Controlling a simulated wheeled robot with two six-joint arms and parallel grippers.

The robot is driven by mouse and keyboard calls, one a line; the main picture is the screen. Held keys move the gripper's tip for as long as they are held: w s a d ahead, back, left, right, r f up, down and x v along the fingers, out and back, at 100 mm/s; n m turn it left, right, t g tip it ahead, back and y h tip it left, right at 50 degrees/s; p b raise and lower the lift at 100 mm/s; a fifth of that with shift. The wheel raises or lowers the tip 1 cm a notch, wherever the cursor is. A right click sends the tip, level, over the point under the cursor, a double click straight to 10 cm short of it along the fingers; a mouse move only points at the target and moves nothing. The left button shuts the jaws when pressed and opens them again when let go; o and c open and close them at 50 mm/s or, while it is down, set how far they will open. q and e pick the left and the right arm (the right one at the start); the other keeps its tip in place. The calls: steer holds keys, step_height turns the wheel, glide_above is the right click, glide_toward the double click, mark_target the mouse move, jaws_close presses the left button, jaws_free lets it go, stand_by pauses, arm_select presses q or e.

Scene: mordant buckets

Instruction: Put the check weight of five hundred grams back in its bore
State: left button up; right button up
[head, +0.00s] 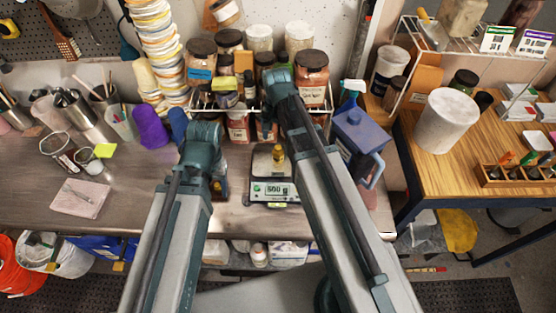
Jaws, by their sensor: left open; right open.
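A small brass weight (278,154) stands on the pan of the scale (275,190), at the middle of the bench. The scale's display reads 500 g. My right arm passes just to the right of the weight and covers part of the scale's right side. My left arm rises to the left of the scale. The fingers of both grippers are hidden from this view, behind my own arm links. A small brown object (221,188) shows partly beside my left arm; I cannot tell whether it has bores. No bore is clearly visible.
Spice-like jars (311,77) crowd a rack behind the scale. A blue jug (360,135) stands to the right of my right arm. A purple yarn roll (150,128), cups and a pinkish pad (80,198) are on the left. The bench front left of my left arm is fairly clear.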

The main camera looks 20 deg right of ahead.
mark_target(278, 147)
steer(key=shift+w+d+f+b, duration=0.1)
steer(key=shift+w+f+b, duration=0.05)
steer(key=shift+f+b, duration=1.85)
steer(key=shift+w+d+f+b, duration=0.1)
steer(key=shift+f+b, duration=1.55)
steer(key=shift+f, duration=0.55)
steer(key=shift+r, duration=0.1)
jaws_close()
